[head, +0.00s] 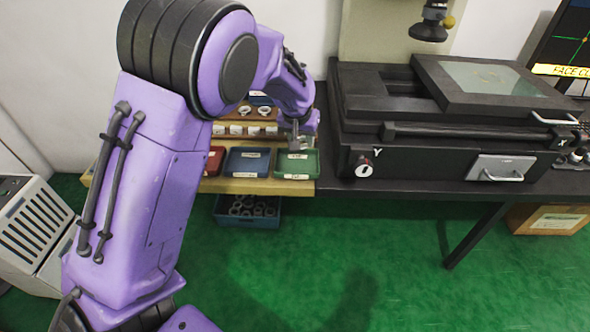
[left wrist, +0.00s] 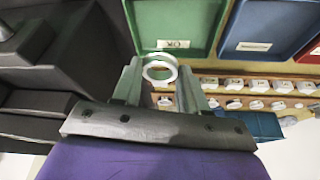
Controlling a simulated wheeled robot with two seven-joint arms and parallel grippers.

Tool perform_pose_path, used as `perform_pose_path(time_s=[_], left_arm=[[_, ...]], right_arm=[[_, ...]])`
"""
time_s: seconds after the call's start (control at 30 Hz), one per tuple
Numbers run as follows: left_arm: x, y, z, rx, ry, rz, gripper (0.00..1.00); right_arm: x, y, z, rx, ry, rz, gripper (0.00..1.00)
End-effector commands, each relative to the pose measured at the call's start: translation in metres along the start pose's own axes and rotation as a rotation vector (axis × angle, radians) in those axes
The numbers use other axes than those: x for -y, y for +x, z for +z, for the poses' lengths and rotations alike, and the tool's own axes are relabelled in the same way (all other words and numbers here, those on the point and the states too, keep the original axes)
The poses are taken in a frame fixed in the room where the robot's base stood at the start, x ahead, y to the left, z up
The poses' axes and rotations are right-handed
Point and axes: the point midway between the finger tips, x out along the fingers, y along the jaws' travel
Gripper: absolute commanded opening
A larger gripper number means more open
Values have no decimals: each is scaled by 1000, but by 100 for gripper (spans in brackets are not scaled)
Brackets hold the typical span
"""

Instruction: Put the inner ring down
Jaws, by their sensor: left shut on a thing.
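My left gripper (head: 297,142) reaches down from the left over the back edge of the green tray (head: 297,163). In the left wrist view the gripper (left wrist: 160,80) is shut on a pale, shiny inner ring (left wrist: 160,57), held between its fingertips. The ring's open middle faces the camera. It appears in front of the edge of the green tray (left wrist: 172,20), by its label; I cannot tell how high above it the ring is. In the head view the ring is too small to make out. My right gripper is not in view.
A blue tray (head: 248,155) and a red tray (head: 215,160) stand left of the green one. Behind them is a wooden rack (head: 228,131) with several rings. A black machine (head: 440,150) stands close on the right. A blue bin (head: 232,218) with rings sits below.

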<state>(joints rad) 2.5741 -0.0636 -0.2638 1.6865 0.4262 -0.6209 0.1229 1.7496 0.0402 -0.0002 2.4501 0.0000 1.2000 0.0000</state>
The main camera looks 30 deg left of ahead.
Motion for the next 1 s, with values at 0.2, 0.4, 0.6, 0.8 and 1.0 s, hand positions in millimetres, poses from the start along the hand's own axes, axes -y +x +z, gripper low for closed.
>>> perform_pose_path(time_s=[0.2, 0.4, 0.6, 0.8, 1.0], left_arm=[[18, 20, -6, 6, -28, -23, 7], [18, 52, 7, 2, -28, -21, 7], [18, 80, 20, 4, -27, -21, 7], [17, 88, 22, 0, -27, -20, 7], [18, 90, 24, 1, -27, -20, 46]], right_arm=[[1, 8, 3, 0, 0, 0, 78], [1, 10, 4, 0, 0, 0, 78], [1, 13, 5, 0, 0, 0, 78], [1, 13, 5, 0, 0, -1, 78], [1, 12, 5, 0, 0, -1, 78]])
